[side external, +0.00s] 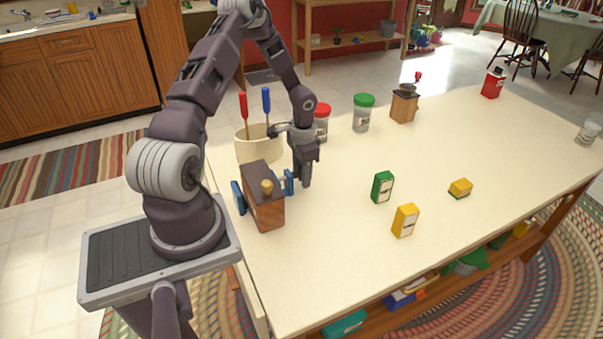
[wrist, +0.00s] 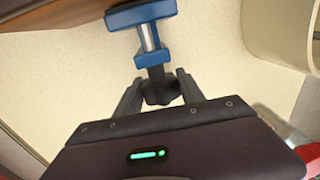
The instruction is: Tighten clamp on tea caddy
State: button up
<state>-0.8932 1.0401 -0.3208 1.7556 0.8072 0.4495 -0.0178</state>
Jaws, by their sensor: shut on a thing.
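The tea caddy (side external: 267,207) is a brown wooden box with a dark top and a brass-coloured knob, near the left end of the table. A blue clamp (side external: 237,198) spans it, with a blue part on each side of the box. In the wrist view the blue clamp jaw (wrist: 140,14), a metal rod and a black knob (wrist: 160,88) show, with the caddy's edge at the top left. My gripper (side external: 306,180) is beside the caddy, on its right. Its fingers (wrist: 158,92) are shut on the black knob, one on each side.
A cream crock (side external: 256,148) with red- and blue-handled tools stands just behind my gripper. Red-lidded (side external: 322,122) and green-lidded (side external: 363,113) jars and a coffee grinder (side external: 404,103) stand farther back. Green (side external: 382,187) and yellow (side external: 405,220) boxes stand to the right, with clear table between.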

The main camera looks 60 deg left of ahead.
jog(key=h, duration=0.5)
jog(key=shift+a+f, duration=0.1)
jog(key=shift+s+h, duration=0.1)
jog(key=shift+h, duration=1.1)
jog(key=shift+s+h, duration=0.1)
jog(key=shift+h, duration=0.2)
jog(key=o, duration=1.4)
jog(key=v, duration=1.2)
